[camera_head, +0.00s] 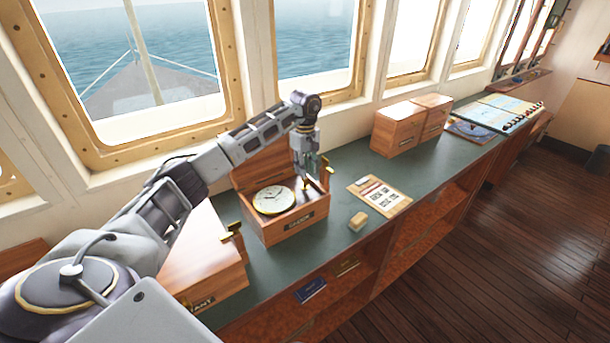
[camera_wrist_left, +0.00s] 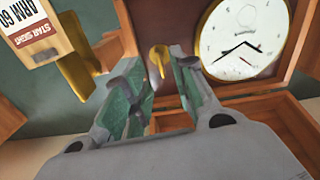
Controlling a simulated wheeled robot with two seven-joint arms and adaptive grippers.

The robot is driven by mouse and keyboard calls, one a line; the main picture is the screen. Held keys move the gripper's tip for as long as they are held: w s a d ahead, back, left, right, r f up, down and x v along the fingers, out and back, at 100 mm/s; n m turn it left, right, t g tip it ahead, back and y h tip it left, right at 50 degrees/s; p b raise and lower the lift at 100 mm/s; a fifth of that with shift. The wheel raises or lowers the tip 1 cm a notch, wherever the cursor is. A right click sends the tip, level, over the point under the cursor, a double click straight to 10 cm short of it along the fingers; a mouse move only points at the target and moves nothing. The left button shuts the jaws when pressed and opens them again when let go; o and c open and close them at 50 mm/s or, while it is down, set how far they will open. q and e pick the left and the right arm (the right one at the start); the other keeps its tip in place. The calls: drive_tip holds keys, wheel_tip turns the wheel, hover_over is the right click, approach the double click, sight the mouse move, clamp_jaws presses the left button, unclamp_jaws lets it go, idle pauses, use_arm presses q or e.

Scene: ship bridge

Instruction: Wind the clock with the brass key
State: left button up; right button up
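The clock (camera_head: 273,199), with a white dial and brass rim, lies face up in an open wooden box (camera_head: 285,231); its dial also shows in the left wrist view (camera_wrist_left: 242,40). A small brass piece, which looks like the key (camera_wrist_left: 158,58), shows just beyond and between my left fingertips, beside the clock. In the head view a small brass bit (camera_head: 306,184) shows below the gripper. My left gripper (camera_head: 313,178) is over the right part of the box, fingers pointing down. Its fingers (camera_wrist_left: 158,82) are apart, with no contact on the brass piece visible. My right gripper is out of view.
A larger brass fitting (camera_wrist_left: 78,60) is close to the left finger, at the box's side. Right of the box lie a printed card (camera_head: 380,195) and a small wooden block (camera_head: 358,221). Another wooden case (camera_head: 205,262) stands left. Closed boxes (camera_head: 398,130) stand farther along the green counter (camera_head: 347,155).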

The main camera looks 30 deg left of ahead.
sight(305, 182)
use_arm(q)
drive_tip(key=shift+f, duration=1.9)
clamp_jaws()
